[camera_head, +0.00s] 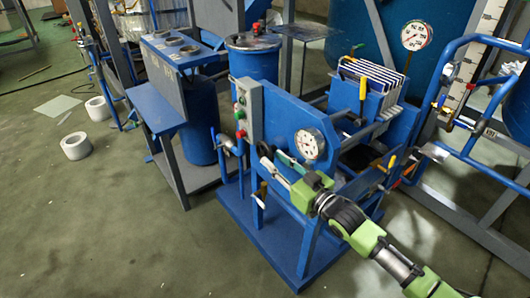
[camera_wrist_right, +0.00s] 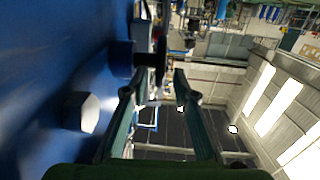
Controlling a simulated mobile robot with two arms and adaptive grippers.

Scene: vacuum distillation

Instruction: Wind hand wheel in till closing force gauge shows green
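The filter press has a blue end plate (camera_head: 287,122) with a round white gauge (camera_head: 310,144) on it. The gauge shows some red; its needle is too small to read. A dark part, probably the hand wheel (camera_head: 265,152), shows at the left of the end plate, partly hidden. My right gripper (camera_head: 273,169) is low in front of the plate, close to this part. In the right wrist view its two fingers (camera_wrist_right: 154,88) stand apart, with a dark bar, probably part of the hand wheel (camera_wrist_right: 150,60), just beyond the tips. Contact cannot be told. My left gripper is out of view.
A second gauge (camera_head: 416,36) is on the blue tank. Blue railing (camera_head: 455,150) is at the right.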

